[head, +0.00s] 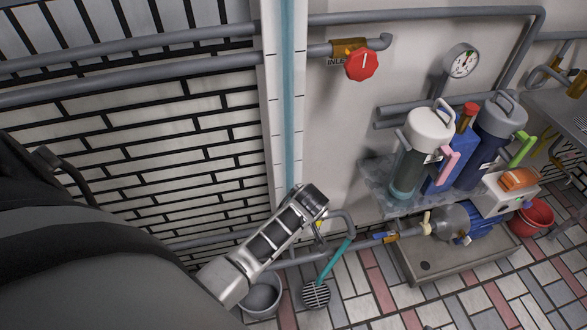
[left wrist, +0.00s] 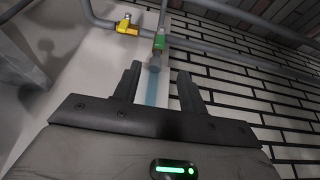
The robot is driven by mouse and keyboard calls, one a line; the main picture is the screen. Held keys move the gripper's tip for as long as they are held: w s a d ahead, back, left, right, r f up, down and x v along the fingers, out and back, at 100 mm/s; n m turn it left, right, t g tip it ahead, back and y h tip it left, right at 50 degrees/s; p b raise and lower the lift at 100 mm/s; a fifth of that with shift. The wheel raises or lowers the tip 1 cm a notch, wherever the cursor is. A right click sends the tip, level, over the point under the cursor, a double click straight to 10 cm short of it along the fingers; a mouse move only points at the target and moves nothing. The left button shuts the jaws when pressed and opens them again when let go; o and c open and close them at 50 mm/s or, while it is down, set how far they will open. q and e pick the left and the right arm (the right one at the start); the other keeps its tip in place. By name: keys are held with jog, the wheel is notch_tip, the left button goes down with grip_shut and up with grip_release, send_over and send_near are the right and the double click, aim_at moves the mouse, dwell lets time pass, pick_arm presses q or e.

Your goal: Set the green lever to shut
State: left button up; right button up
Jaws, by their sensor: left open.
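In the left wrist view a small green part (left wrist: 159,43) sits on a grey pipe by the blue-striped column, beyond my fingertips; it looks like a valve lever, small and seen end-on. My left gripper (left wrist: 160,72) is open and empty, its fingers on either side of a grey knob-like end below the green part, apart from it as far as I can tell. In the head view my left gripper (head: 314,196) is beside the column's lower end and hides what lies behind it. A light-green lever (head: 522,150) also shows at the right, by the dark canister. My right gripper is not in view.
A yellow valve (left wrist: 127,27) is left of the green part in the left wrist view. The head view shows a red knob (head: 361,65), a pink lever (head: 450,157), a blue pump (head: 482,219), and a drain grate (head: 316,294). Pipes run along the brick wall.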

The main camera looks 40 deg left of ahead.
pick_arm(q)
jog(key=b+x, duration=0.6)
jog(key=x, duration=0.8)
jog(key=shift+w+f+b, duration=0.1)
jog(key=shift+f+b, duration=0.1)
jog(key=shift+b, duration=0.15)
jog(key=shift+w+a+f, duration=0.1)
jog(key=shift+f, duration=0.15)
jog(key=shift+a+f, duration=0.1)
jog(key=shift+f, duration=0.1)
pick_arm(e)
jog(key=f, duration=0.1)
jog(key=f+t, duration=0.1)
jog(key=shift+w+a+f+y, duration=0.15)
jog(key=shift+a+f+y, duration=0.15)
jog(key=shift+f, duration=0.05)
pick_arm(q)
grip_shut()
jog(key=shift+b, duration=0.3)
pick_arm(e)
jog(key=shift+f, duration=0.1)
